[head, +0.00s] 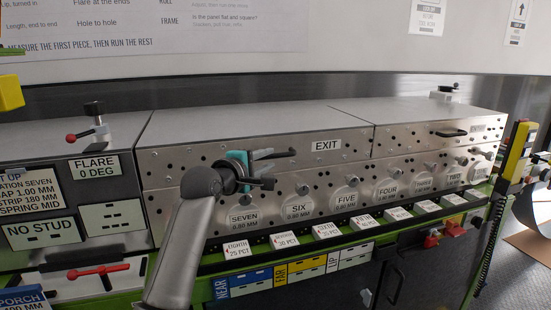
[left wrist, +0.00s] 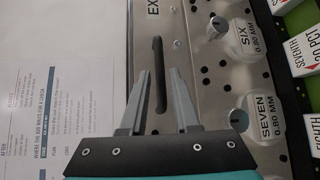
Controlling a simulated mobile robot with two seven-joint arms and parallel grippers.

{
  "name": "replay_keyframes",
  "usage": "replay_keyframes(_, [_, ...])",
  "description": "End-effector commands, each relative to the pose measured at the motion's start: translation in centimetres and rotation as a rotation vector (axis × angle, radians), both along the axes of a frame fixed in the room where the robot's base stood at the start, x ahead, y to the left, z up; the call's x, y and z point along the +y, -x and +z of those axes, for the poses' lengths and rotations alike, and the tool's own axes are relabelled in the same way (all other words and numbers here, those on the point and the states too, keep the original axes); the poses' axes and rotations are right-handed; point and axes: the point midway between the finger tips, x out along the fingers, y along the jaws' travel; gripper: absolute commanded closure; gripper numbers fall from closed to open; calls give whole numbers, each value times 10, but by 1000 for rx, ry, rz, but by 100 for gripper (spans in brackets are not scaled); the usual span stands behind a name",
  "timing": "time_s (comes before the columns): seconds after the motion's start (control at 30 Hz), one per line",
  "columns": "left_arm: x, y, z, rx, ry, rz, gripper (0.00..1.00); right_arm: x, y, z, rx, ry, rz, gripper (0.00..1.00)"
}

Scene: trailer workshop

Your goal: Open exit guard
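The exit guard (head: 345,134) is the grey metal cover labelled EXIT on the long machine. It looks closed down. A black bar handle (left wrist: 158,75) sits on its face, left of the EXIT label in the head view, where my gripper partly covers it. My left gripper (head: 272,168) is in front of this face. In the left wrist view, the left gripper (left wrist: 158,74) is open, with its two grey fingertips on either side of the handle's line. I cannot tell whether they touch the guard. My right gripper is not in view.
A second cover with a black handle (head: 451,133) is at the right. Numbered round tags, SEVEN (head: 243,217) and others, line the lower face above white label blocks (head: 237,248). A red-knobbed lever (head: 88,133) stands left. A yellow-black post (head: 517,150) stands right.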

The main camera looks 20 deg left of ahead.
Motion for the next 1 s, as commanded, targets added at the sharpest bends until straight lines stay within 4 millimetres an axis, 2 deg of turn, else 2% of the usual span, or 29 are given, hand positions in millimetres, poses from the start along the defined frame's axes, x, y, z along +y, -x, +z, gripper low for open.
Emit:
replay_keyframes(0.2, [-5, -26, -4, 0, 0, 0, 70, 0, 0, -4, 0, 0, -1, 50])
replay_keyframes(0.4, [-8, -41, -6, 0, 0, 0, 70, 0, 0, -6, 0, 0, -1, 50])
replay_keyframes(0.87, [-9, -47, -7, 0, 0, 0, 70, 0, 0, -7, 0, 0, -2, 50])
replay_keyframes(1.0, [-9, -47, -7, 0, 0, 0, 86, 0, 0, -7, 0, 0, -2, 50])
